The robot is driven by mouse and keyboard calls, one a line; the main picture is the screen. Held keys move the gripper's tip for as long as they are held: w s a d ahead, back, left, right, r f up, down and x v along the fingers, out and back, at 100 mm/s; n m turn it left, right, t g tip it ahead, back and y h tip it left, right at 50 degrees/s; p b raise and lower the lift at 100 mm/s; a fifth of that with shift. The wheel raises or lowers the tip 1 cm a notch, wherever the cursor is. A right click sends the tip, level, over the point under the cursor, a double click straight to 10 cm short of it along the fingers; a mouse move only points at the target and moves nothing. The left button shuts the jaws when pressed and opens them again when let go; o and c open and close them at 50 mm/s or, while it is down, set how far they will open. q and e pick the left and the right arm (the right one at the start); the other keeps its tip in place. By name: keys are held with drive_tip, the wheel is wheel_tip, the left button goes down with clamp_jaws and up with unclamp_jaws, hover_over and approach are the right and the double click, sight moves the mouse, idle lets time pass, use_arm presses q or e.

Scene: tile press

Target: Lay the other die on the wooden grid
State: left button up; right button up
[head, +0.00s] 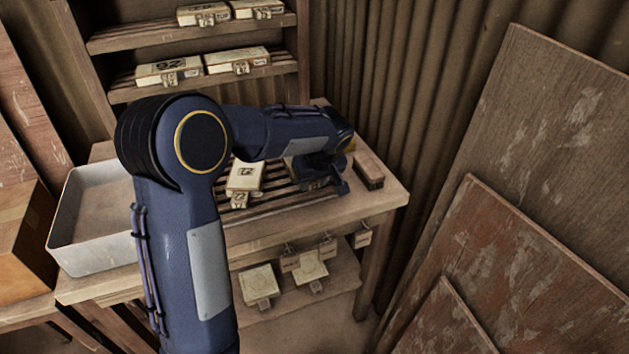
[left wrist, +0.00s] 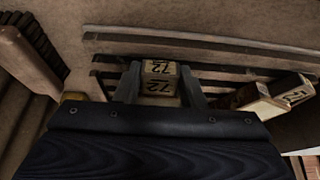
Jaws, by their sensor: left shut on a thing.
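My left gripper (head: 322,180) is over the right part of the wooden grid (head: 275,208), at the back of the workbench. In the left wrist view my left gripper (left wrist: 160,90) is shut on a pale die (left wrist: 160,68) marked 72, with a finger on each side. Slats of the grid (left wrist: 225,50) show behind this die; I cannot tell if it touches them. In the head view my arm hides it. Another pale die (head: 246,177) lies on the grid to the left of my gripper. It also shows at the right in the left wrist view (left wrist: 282,96). My right gripper is not in view.
A brush-like wooden block (head: 368,168) lies just right of the grid. A pale tray (head: 62,225) stands at the bench's left. Shelves behind (head: 120,95) hold several dies. More plates (head: 258,282) lie under the bench. Boards (head: 510,250) lean at the right.

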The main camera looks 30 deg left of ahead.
use_arm(q)
drive_tip(key=shift+f, duration=0.2)
drive_tip(key=o, duration=1.3)
drive_tip(key=shift+c, duration=0.2)
drive_tip(key=shift+r, duration=0.15)
drive_tip(key=shift+r, duration=0.2)
drive_tip(key=p+v, duration=0.1)
drive_tip(key=v, duration=1.1)
drive_tip(key=s+d+f+m+t+h, duration=0.1)
drive_tip(key=s+d+f+m+h, duration=0.1)
drive_tip(key=s, duration=0.7)
drive_tip(key=s+d+f+m+h, duration=0.2)
drive_tip(key=s+m+h, duration=0.1)
drive_tip(key=s, duration=0.6)
drive_tip(key=s+d+f+m+t+h, duration=0.1)
drive_tip(key=s+d+f+m+h, duration=0.1)
drive_tip(key=s, duration=0.6)
drive_tip(key=shift+s+f+m+t, duration=0.3)
drive_tip(key=shift+s+m, duration=0.1)
drive_tip(key=shift+m, duration=0.2)
